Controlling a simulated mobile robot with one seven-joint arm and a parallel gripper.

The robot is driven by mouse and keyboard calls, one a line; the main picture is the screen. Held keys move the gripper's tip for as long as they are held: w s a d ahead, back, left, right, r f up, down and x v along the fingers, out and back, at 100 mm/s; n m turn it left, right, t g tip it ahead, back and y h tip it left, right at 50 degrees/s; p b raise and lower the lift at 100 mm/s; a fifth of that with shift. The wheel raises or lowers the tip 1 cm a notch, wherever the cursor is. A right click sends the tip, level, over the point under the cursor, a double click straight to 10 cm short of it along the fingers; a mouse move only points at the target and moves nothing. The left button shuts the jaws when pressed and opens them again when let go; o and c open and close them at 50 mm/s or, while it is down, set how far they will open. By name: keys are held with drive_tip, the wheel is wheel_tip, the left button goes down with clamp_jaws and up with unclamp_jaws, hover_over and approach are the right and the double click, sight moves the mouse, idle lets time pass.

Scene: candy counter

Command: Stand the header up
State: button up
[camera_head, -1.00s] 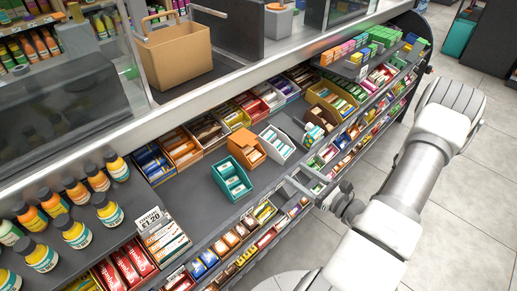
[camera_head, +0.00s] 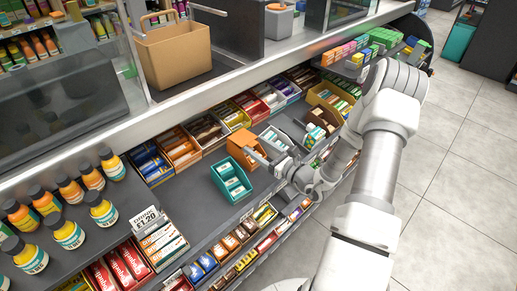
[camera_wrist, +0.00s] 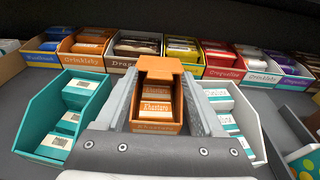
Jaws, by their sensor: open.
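The orange display box (camera_wrist: 157,127) holds wrapped bars. Its orange header flap (camera_wrist: 160,65) sits at the back and appears to lean forward over the bars; its exact angle is hard to tell. In the head view the orange box (camera_head: 240,145) stands on the grey shelf, partly hidden by my gripper. My gripper (camera_wrist: 160,95) is open. In the wrist view its two grey fingers lie left and right of the orange box, and I cannot tell whether they touch it. My gripper also shows in the head view (camera_head: 262,158).
A teal box (camera_wrist: 38,112) stands left of the orange box and a white box (camera_wrist: 250,125) right, both close. A row of candy boxes (camera_wrist: 218,72) stands behind. A brown box (camera_head: 314,132) is farther right. The shelf left of the teal box (camera_head: 185,205) is clear.

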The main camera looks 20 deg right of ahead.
clamp_jaws()
idle(0.4)
idle(1.1)
